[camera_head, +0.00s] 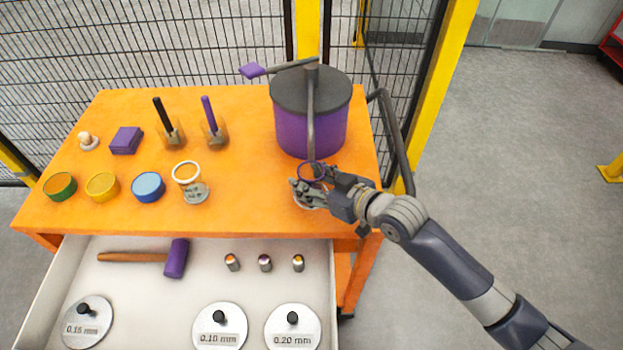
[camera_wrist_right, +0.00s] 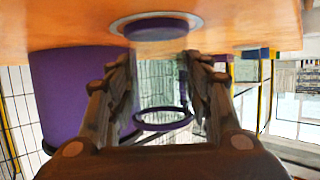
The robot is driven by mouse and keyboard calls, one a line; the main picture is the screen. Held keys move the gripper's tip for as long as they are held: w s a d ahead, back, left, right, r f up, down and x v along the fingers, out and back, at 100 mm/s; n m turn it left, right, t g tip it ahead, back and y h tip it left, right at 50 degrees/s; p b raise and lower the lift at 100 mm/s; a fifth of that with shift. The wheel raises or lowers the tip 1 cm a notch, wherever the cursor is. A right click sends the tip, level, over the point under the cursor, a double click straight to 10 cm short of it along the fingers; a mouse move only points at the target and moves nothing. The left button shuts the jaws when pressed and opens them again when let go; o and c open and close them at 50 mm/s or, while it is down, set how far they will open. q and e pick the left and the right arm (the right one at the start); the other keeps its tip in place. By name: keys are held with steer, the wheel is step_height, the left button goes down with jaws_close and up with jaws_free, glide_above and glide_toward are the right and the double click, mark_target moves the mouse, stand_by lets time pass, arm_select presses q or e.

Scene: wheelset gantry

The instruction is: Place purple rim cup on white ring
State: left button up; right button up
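The purple rim cup has a clear body that is hard to make out. Its purple rim (camera_head: 311,170) shows at my right gripper, and again between the fingers in the right wrist view (camera_wrist_right: 163,118). My right gripper (camera_head: 314,187) has a finger on each side of the cup and looks shut on it, upright. The white ring (camera_head: 306,206) lies on the orange table just below the gripper, mostly covered. In the wrist view, where the table is at the top, the pale ring (camera_wrist_right: 118,25) surrounds a purple disc (camera_wrist_right: 157,29). Any gap below the cup cannot be seen.
A purple drum (camera_head: 300,132) with a grey lid stands close behind my gripper. A white-rimmed cup (camera_head: 186,172) and several round containers are to the left on the orange table (camera_head: 250,205). An open drawer (camera_head: 130,285) with tools and discs is in front.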

steer(key=o, duration=0.4)
steer(key=shift+w+a, duration=0.1)
steer(key=shift+r, duration=0.15)
steer(key=shift+s+d+r, duration=0.1)
steer(key=shift+s+d, duration=0.25)
steer(key=shift+d, duration=0.05)
steer(key=v, duration=1.1)
arm_select(q)
steer(key=shift+a+f, duration=0.3)
steer(key=shift+a, duration=0.1)
arm_select(e)
steer(key=shift+s+d, duration=0.1)
arm_select(q)
steer(key=shift+s, duration=0.1)
steer(key=shift+d, duration=0.15)
